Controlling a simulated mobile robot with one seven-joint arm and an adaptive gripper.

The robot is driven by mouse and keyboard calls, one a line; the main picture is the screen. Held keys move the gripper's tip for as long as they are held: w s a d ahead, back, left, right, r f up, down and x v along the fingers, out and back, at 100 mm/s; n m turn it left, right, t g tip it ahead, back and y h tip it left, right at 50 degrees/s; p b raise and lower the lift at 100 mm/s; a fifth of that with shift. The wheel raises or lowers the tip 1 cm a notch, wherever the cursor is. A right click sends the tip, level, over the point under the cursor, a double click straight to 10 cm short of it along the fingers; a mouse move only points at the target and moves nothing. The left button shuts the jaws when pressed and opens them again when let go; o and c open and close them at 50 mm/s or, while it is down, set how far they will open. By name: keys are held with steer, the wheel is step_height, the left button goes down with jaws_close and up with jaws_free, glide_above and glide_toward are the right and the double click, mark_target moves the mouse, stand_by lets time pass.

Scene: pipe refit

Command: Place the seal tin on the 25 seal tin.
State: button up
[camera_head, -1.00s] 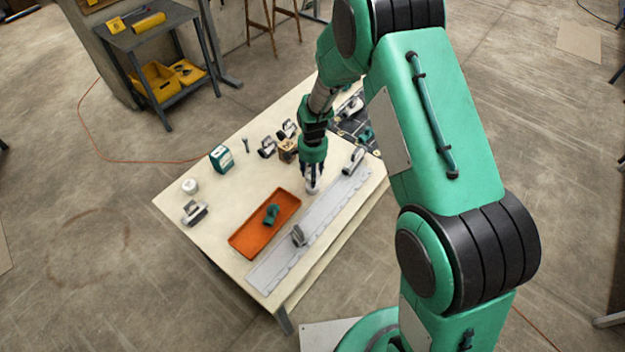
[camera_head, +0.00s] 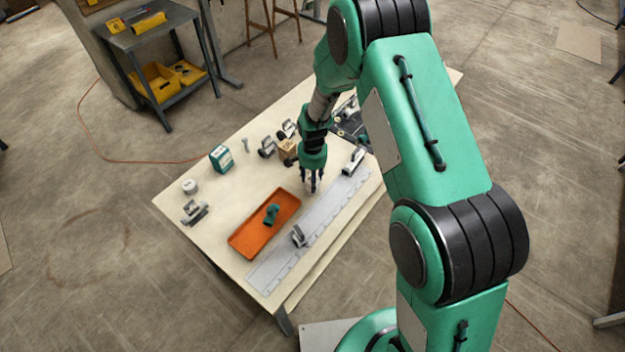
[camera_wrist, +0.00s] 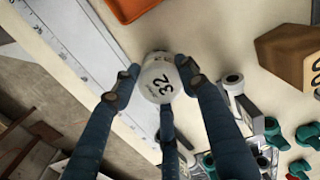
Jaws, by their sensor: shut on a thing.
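A white round seal tin (camera_wrist: 157,80) marked 32 sits between the fingers of my gripper (camera_wrist: 160,88) in the wrist view. The fingers are closed around its sides. In the head view my gripper (camera_head: 311,182) points down over the table beside the grey ruled strip, and its fingers mostly hide the tin. I cannot tell the gap between tin and table. Another white round tin (camera_head: 190,186) stands upright near the table's left corner. Its label is too small to read here.
An orange tray (camera_head: 248,238) with a green fitting (camera_head: 271,214) lies left of the grey strip (camera_head: 325,213). A green box (camera_head: 221,158), a wooden block (camera_head: 287,150) and several pipe clamps stand around. Bare tabletop lies between the tray and the green box.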

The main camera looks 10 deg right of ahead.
steer(key=shift+f, duration=0.2)
steer(key=o, duration=1.1)
steer(key=shift+o, duration=0.2)
steer(key=shift+r, duration=0.2)
step_height(320, 180, up, 12)
steer(key=shift+p, duration=0.35)
steer(key=shift+r, duration=0.15)
